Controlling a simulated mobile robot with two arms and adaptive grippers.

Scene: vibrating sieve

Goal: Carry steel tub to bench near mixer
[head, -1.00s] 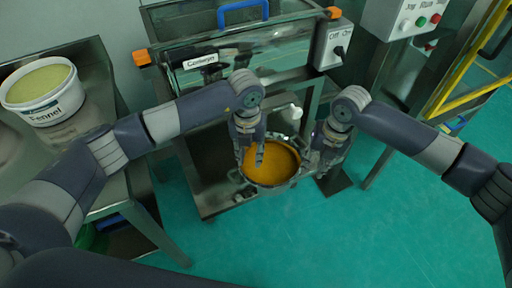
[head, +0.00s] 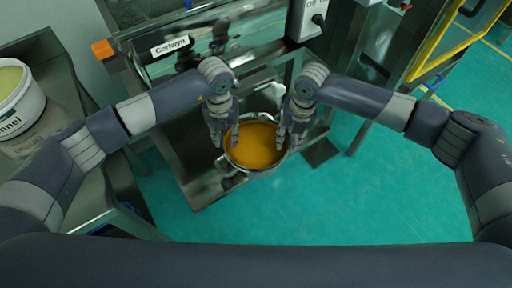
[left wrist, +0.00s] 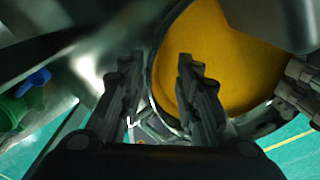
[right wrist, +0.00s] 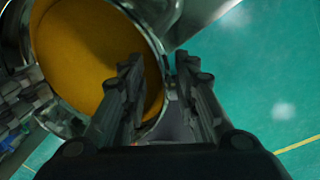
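The steel tub (head: 256,147) holds orange-yellow powder and stands low in the frame of the machine, in the middle of the head view. My left gripper (head: 225,142) is at its left rim and my right gripper (head: 288,145) at its right rim. In the left wrist view the fingers (left wrist: 158,62) are apart, one over the tub (left wrist: 215,65) and one outside its rim. In the right wrist view the fingers (right wrist: 158,62) are also apart, one over the tub (right wrist: 85,50) and one outside. I cannot tell whether any finger touches it.
A steel bench (head: 62,85) on the left bears a white tub of pale powder (head: 20,100). The labelled machine (head: 165,62) rises behind the steel tub. A yellow-framed guard (head: 440,45) stands at the right. The green floor (head: 300,205) in front is clear.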

